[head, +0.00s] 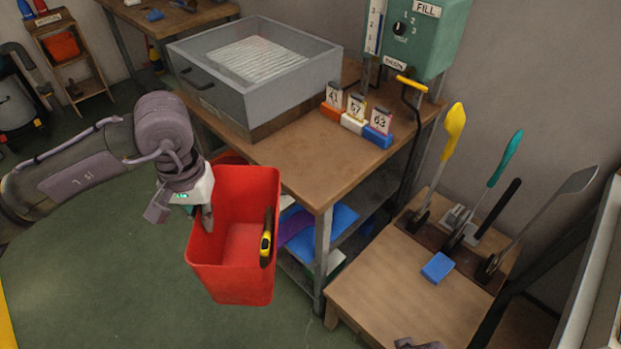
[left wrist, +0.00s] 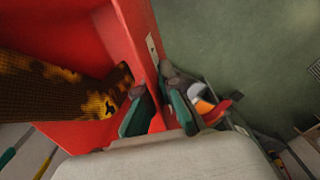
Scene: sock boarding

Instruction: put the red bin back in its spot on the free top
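The red bin (head: 235,235) hangs tilted in front of the workbench, above the green floor. A yellow and black tool (head: 266,240) is at its right inner side; a yellow and black thing also shows inside the bin in the left wrist view (left wrist: 60,88). My left gripper (head: 205,208) is shut on the bin's left wall near the rim. In the left wrist view, one finger is inside the red wall (left wrist: 95,35) and one outside. The workbench top (head: 285,160) has a bare stretch at its front. A small grey part at the head view's bottom edge may be my right gripper (head: 418,344).
A grey tray box (head: 215,95) stands at the back left of the workbench. Numbered blocks (head: 355,122) stand near its right edge, below a green fill machine (head: 425,35). A lower wooden table (head: 385,285) holds upright-handled tools and a blue block (head: 437,267).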

